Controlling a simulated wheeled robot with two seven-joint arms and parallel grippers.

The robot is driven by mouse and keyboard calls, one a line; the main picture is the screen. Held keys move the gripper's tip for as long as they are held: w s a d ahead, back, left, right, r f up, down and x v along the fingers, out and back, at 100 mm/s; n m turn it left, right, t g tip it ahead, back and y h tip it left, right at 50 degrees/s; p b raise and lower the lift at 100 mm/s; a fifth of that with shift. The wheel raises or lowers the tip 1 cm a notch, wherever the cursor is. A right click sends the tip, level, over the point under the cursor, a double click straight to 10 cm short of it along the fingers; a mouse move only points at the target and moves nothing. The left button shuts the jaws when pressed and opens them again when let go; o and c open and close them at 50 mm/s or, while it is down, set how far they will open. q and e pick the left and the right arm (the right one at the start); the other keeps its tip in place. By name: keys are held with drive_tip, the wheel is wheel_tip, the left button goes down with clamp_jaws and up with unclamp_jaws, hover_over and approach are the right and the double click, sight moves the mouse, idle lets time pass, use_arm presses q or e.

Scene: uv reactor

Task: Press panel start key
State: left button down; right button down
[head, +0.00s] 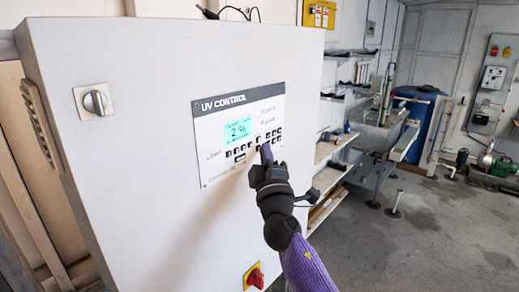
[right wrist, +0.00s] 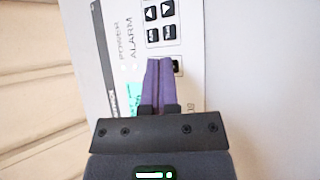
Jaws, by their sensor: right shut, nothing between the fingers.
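The UV CONTROL panel (head: 213,165) is a pale plate on the front of a white cabinet. It has a lit green display (head: 237,129) and a row of small dark keys (head: 240,151) below it. My right gripper (head: 266,152) is shut and empty, its purple fingertips at the right part of the key row. In the right wrist view the fingertips (right wrist: 159,62) lie over the panel beside a dark key (right wrist: 177,66), partly hidden. Several arrow and other keys (right wrist: 160,22) show beyond them. I cannot tell whether the tips touch a key, nor read which key is start.
The white cabinet (head: 130,190) carries a rotary switch (head: 95,102) at upper left and a red and yellow switch (head: 254,278) below the panel. Shelves (head: 345,100), a sink bench and a blue tank (head: 412,110) stand to the right. Bare floor is clear at lower right.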

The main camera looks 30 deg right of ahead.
drive_tip(key=shift+s, duration=0.1)
drive_tip(key=shift+s+d, duration=0.25)
drive_tip(key=shift+s, duration=0.3)
drive_tip(key=s, duration=0.1)
drive_tip(key=s+d+p, duration=0.1)
drive_tip(key=s, duration=0.1)
drive_tip(key=s+d+p, duration=0.1)
drive_tip(key=shift+s, duration=0.3)
drive_tip(key=shift+f, duration=0.1)
idle(0.5)
